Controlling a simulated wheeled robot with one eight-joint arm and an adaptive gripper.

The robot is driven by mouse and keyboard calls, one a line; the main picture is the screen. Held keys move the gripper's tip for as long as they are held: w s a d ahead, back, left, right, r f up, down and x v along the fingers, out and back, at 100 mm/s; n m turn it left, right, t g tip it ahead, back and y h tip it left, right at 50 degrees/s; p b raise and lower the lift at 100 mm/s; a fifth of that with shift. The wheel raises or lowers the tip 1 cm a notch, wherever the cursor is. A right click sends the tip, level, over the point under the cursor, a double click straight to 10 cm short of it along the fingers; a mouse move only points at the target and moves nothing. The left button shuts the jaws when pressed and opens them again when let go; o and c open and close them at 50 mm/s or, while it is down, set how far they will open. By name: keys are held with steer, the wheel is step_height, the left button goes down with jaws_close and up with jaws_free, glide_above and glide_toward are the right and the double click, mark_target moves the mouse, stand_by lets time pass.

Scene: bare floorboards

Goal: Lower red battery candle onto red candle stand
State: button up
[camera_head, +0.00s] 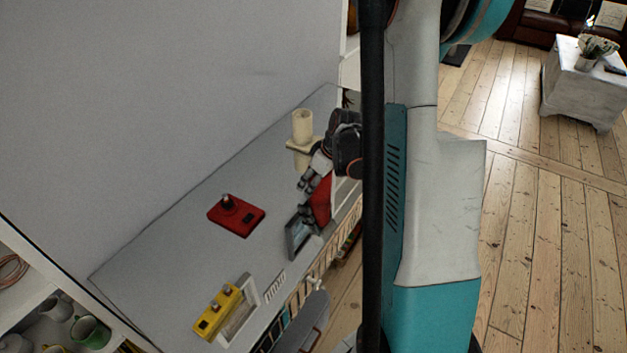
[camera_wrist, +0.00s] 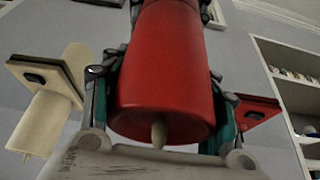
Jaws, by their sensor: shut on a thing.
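My gripper (camera_head: 305,198) is shut on the red battery candle (camera_wrist: 165,75), with a finger on each side. The candle's wick end faces the wrist camera; in the head view the candle (camera_head: 320,200) is partly hidden by the fingers. The red candle stand (camera_head: 237,217), a flat red base with a dark knob and a dark patch, lies on the grey shelf top. The candle is held apart from it, to its right in the head view. In the wrist view part of the stand (camera_wrist: 258,106) shows behind the right finger.
A cream candle (camera_head: 303,126) on a cream stand (camera_head: 298,146) stands farther back on the shelf top (camera_head: 165,270). A dark frame (camera_head: 300,236) lies near the front edge. A yellow object (camera_head: 217,311) and a pale frame (camera_head: 243,314) are at the near end. A wall runs behind.

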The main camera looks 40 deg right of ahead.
steer(key=shift+r+p, duration=1.6)
steer(key=shift+r, duration=0.9)
